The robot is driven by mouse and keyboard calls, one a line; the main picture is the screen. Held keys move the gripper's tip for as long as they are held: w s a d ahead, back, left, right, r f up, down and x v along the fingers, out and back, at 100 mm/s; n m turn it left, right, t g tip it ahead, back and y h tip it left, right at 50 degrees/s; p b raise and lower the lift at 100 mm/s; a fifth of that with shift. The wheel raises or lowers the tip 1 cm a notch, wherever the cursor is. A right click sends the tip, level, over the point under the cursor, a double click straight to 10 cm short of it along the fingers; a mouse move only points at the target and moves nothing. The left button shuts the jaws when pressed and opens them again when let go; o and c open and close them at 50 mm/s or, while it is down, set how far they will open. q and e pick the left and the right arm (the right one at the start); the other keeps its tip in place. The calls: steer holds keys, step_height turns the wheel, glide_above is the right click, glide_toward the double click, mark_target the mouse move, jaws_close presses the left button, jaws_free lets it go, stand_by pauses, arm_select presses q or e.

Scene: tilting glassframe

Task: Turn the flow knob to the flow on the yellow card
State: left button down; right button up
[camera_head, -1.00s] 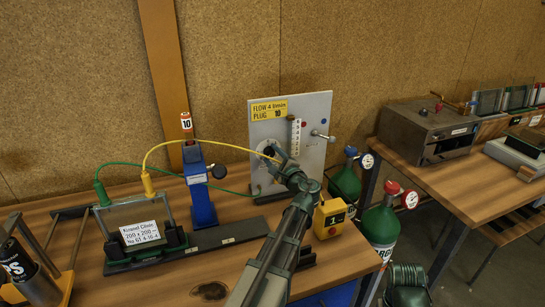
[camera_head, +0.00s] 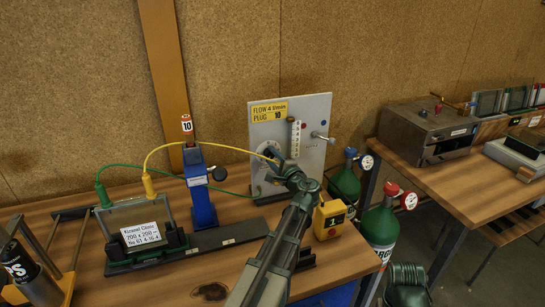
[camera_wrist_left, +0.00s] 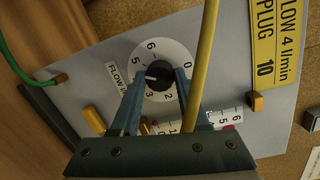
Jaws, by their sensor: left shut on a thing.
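The yellow card (camera_head: 269,111) on the grey panel reads FLOW 4 l/min, PLUG 10; it also shows in the left wrist view (camera_wrist_left: 277,35). The black flow knob (camera_wrist_left: 159,78) sits on a white numbered dial (camera_wrist_left: 165,50). Its white mark points left, between the visible 5 and 3; the number there is hidden behind a finger. My left gripper (camera_head: 278,162) is at the panel, its blue fingers (camera_wrist_left: 158,82) shut on the knob from both sides. My right gripper is out of view.
A yellow cable (camera_wrist_left: 206,55) crosses close beside the fingers. A flow tube (camera_head: 295,138) and a metal lever (camera_head: 322,136) are on the panel's right. A blue post (camera_head: 200,190) stands to the left.

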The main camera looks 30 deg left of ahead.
arm_select(q)
steer(key=n+p, duration=0.1)
steer(key=n, duration=0.4)
steer(key=shift+s+h, duration=0.1)
steer(key=shift+h, duration=0.3)
stand_by(0.4)
steer(key=shift+c, duration=2)
jaws_free()
steer(key=p+v, duration=0.1)
steer(key=v, duration=1.2)
steer(key=shift+s+d, duration=0.3)
